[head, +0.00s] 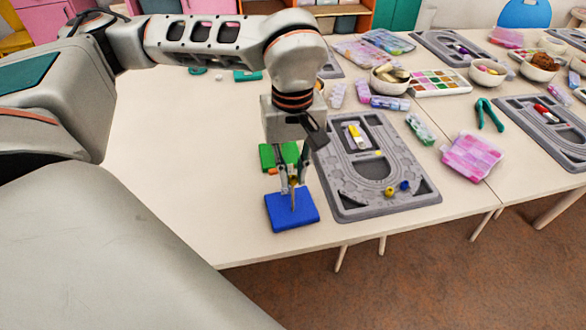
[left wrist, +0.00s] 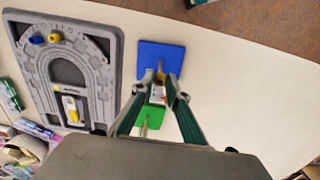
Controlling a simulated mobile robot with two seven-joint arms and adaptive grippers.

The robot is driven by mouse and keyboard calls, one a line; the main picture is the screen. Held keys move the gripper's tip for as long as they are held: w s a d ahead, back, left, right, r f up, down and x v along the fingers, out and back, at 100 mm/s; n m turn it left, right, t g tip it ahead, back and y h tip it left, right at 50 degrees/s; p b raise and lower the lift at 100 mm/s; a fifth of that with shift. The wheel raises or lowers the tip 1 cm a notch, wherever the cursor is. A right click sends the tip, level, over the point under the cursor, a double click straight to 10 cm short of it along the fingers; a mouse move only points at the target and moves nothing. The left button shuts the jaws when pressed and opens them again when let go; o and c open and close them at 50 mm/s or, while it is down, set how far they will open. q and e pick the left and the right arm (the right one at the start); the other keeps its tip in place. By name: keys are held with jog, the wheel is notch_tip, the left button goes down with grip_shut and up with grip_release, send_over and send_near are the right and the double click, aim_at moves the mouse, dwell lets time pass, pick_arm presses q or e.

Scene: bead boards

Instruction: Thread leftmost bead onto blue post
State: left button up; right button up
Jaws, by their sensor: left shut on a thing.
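The blue base (head: 287,216) lies flat near the table's front edge, and a thin upright post shows above it. My left gripper (head: 293,182) points down right over this base. It is shut on a small yellow bead (left wrist: 160,76), held between the fingertips at the post. I cannot tell whether the bead is around the post or just above it. The blue base also shows in the left wrist view (left wrist: 148,55). Another yellow bead (head: 389,191) and a blue bead (head: 404,186) lie at the near end of the grey bead board (head: 348,207). My right gripper is out of view.
A green base (head: 268,153) stands just behind the blue one, partly hidden by my gripper. The bead board is close on the right. Bowls, a pink box (head: 470,157) and teal pliers (head: 489,115) lie farther right. The table's left side is mostly clear.

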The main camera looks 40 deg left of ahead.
pick_arm(q)
jog(key=shift+f, duration=0.35)
jog(key=shift+f+b, duration=0.4)
jog(key=shift+f, duration=0.6)
dwell(0.4)
jog(key=o, duration=0.8)
jog(key=shift+r, duration=0.15)
notch_tip(320, 180, up, 12)
dwell(0.8)
